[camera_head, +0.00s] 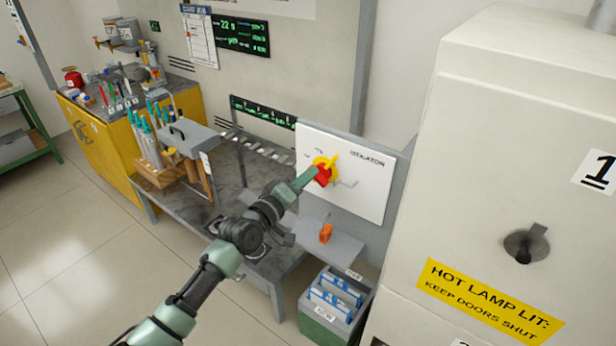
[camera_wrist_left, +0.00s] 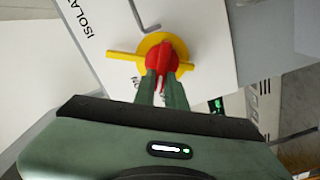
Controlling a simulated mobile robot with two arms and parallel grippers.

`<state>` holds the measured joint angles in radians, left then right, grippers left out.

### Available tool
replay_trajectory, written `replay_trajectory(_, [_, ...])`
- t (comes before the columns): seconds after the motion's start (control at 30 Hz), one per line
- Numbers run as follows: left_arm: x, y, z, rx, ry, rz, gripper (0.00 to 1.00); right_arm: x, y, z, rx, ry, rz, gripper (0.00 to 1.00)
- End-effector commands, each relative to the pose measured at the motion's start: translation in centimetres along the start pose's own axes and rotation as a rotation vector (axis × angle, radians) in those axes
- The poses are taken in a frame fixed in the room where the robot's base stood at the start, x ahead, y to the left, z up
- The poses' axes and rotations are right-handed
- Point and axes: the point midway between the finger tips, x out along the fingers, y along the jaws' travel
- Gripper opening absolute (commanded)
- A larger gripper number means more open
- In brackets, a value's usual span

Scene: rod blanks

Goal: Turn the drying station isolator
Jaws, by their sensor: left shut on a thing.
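The isolator is a red handle (camera_head: 323,175) on a yellow round plate (camera_head: 334,160), mounted on a white panel (camera_head: 362,192) lettered "ISOLATOR". My left gripper (camera_head: 312,176) reaches it from the left and is shut on the red handle. In the left wrist view the two green fingers (camera_wrist_left: 162,88) close on the lower part of the red handle (camera_wrist_left: 161,58), in front of the yellow plate (camera_wrist_left: 181,68). A yellow bar sticks out to the left of the plate there. The fingers hide part of the handle. My right gripper is not in view.
A grey shelf (camera_head: 340,248) with an orange item (camera_head: 326,233) sits below the panel. A green bin (camera_head: 318,325) with blue-and-white packs stands under it. A white cabinet (camera_head: 480,190) with a hot-lamp sign fills the right. A dark bench (camera_head: 228,205) stands left of the panel.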

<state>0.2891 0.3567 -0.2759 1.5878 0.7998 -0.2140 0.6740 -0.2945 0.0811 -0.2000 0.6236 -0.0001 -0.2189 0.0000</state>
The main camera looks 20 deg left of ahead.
Motion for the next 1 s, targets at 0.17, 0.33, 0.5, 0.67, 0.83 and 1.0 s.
replay_trajectory(0.17, [-0.02, -0.42, 0.14, -0.166, -0.001, -0.003, 0.00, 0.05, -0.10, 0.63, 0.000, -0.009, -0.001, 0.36])
replay_trajectory(0.33, [-0.04, -0.63, 0.19, -0.304, -0.001, -0.003, 0.00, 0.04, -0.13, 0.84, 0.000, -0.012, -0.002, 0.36])
replay_trajectory(0.5, [-0.02, -0.76, 0.30, -0.412, -0.002, -0.003, 0.00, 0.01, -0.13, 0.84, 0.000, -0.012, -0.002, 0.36])
replay_trajectory(0.67, [-0.03, -0.86, 0.29, -0.483, -0.001, -0.003, 0.00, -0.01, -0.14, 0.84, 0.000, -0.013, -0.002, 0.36])
replay_trajectory(0.83, [-0.02, -0.90, 0.33, -0.526, -0.001, -0.002, 0.00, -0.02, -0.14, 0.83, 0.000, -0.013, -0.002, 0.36])
replay_trajectory(1.0, [-0.02, -0.91, 0.35, -0.543, -0.002, -0.002, 0.00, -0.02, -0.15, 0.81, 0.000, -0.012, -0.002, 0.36])
